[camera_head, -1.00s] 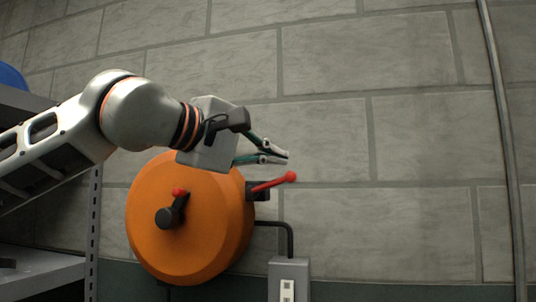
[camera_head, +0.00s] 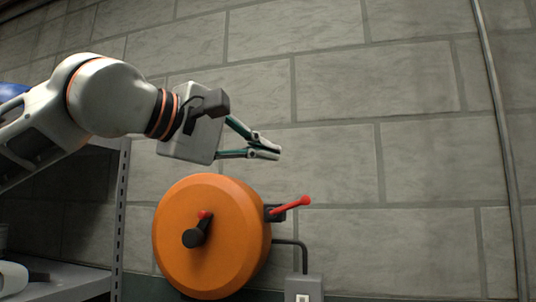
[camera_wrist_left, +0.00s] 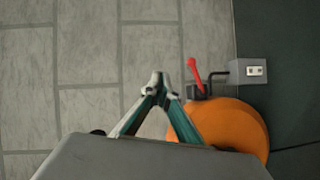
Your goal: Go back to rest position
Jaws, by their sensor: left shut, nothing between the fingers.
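My left gripper (camera_head: 268,147) is shut and empty in the head view. It is up in front of the block wall, above the orange round unit (camera_head: 230,245) and its red-tipped lever (camera_head: 290,208), apart from both. In the left wrist view the left gripper's fingertips (camera_wrist_left: 158,84) meet. The orange unit (camera_wrist_left: 238,128) and the red lever (camera_wrist_left: 193,72) show to the right of the fingers there. My right gripper is in neither view.
A grey metal shelf (camera_head: 122,215) stands at the left. A grey outlet box (camera_head: 304,287) is joined to the orange unit by a black pipe. A vertical conduit (camera_head: 505,140) runs down the wall at right. The wall between is clear.

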